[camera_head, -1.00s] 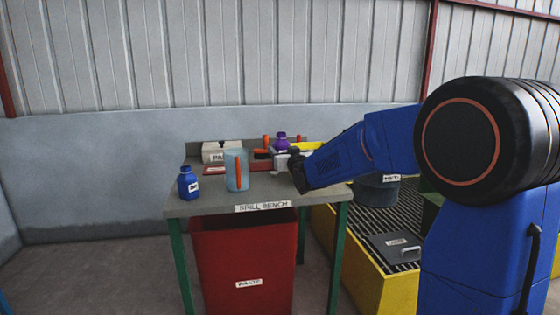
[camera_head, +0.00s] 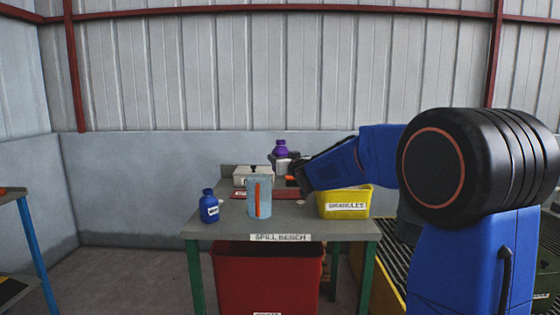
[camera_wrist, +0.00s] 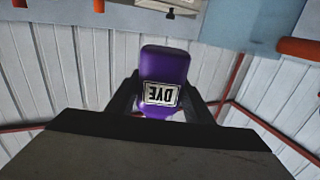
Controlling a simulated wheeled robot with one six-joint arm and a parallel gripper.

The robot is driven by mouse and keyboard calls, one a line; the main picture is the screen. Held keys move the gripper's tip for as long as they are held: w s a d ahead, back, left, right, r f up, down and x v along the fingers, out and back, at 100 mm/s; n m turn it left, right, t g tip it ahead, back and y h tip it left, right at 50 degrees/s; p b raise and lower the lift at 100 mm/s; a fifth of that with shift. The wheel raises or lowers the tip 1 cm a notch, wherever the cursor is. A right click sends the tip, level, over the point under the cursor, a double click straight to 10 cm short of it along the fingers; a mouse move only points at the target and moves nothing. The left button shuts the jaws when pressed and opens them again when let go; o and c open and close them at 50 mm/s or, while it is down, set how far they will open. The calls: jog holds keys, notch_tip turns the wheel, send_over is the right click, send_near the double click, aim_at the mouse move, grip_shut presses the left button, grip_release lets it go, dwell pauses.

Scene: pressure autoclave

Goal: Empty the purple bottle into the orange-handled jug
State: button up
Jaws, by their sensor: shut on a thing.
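The purple bottle (camera_head: 280,147) is upright, with a white label. It shows in front of the back wall, above the rear of the bench. My gripper (camera_head: 284,165) is shut on it; the dark fingers partly hide its lower part. In the wrist view, the bottle (camera_wrist: 164,66), labelled DYE, sits between the two fingers of my gripper (camera_wrist: 164,92). The orange-handled jug (camera_head: 266,198), pale blue, stands upright on the spill bench, left of and nearer than the bottle. Its handle faces the head camera. Its inside is hidden.
A blue bottle (camera_head: 209,208) stands left of the jug on the spill bench (camera_head: 300,228). A yellow granules bin (camera_head: 345,205) stands at the right. A pale box (camera_head: 245,175) and red tray lie behind the jug. A red waste bin (camera_head: 265,275) is below.

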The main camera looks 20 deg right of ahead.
jog(key=shift+a, duration=0.15)
jog(key=shift+s+a+r+n, duration=0.15)
jog(key=shift+a+n, duration=0.25)
jog(key=shift+n, duration=0.45)
jog(key=shift+w+a+r+n, duration=0.15)
jog(key=shift+a+n, duration=0.25)
jog(key=shift+n, duration=0.45)
jog(key=shift+s+a+r+n, duration=0.1)
jog(key=shift+a+n, duration=0.05)
jog(key=shift+n, duration=0.55)
jog(key=n, duration=0.1)
jog(key=d+n, duration=0.1)
jog(key=n, duration=0.4)
jog(key=shift+d+f, duration=0.35)
jog(key=shift+d, duration=0.05)
jog(key=shift+d+f+n, duration=0.1)
jog(key=shift+f+n, duration=0.15)
jog(key=shift+n, duration=1.05)
jog(key=shift+f+n, duration=0.15)
jog(key=shift+n, duration=0.25)
jog(key=shift+f+n, duration=0.3)
jog(key=shift+n, duration=0.4)
jog(key=shift+f+n, duration=0.25)
jog(key=shift+n, duration=0.45)
jog(key=shift+r+n, duration=0.1)
jog(key=shift+n, duration=0.6)
